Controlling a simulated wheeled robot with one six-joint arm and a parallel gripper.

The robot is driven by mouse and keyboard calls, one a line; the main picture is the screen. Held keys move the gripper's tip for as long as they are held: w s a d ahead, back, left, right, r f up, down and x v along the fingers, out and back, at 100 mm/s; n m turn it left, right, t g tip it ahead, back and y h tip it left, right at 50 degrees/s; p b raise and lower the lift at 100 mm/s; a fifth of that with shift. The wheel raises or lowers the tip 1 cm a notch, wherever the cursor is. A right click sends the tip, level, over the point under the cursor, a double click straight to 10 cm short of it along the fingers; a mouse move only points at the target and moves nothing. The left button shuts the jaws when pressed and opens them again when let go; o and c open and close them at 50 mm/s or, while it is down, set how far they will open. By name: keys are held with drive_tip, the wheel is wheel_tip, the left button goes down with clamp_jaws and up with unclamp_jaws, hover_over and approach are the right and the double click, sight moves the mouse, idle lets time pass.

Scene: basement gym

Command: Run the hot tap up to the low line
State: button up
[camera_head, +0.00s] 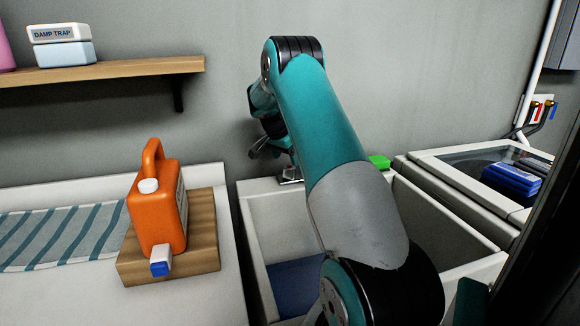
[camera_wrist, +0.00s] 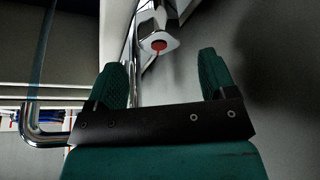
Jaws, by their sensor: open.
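The hot tap's pale handle with a red mark (camera_wrist: 159,45) shows in the wrist view, just beyond my gripper (camera_wrist: 161,62). My gripper is open, with one green finger to each side below the handle and a gap between them; I see no contact. A chrome spout (camera_wrist: 42,125) curves at the left of that view. In the head view my arm reaches over the white sink (camera_head: 262,215) to the wall, and hides most of the tap. Something dark blue (camera_head: 297,283) lies in the sink; I cannot tell whether it is water. No low line is visible.
An orange jug (camera_head: 157,215) stands on a wooden block (camera_head: 202,240) on the left counter. A green block (camera_head: 379,162) sits on the sink's back rim. A washer (camera_head: 450,165) with a blue item (camera_head: 512,180) stands right. A shelf (camera_head: 120,70) is upper left.

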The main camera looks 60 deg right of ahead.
sight(290, 166)
drive_tip(key=x, duration=0.5)
drive_tip(key=shift+d+f, duration=0.1)
drive_tip(key=shift+f, duration=0.05)
drive_tip(key=c, duration=0.9)
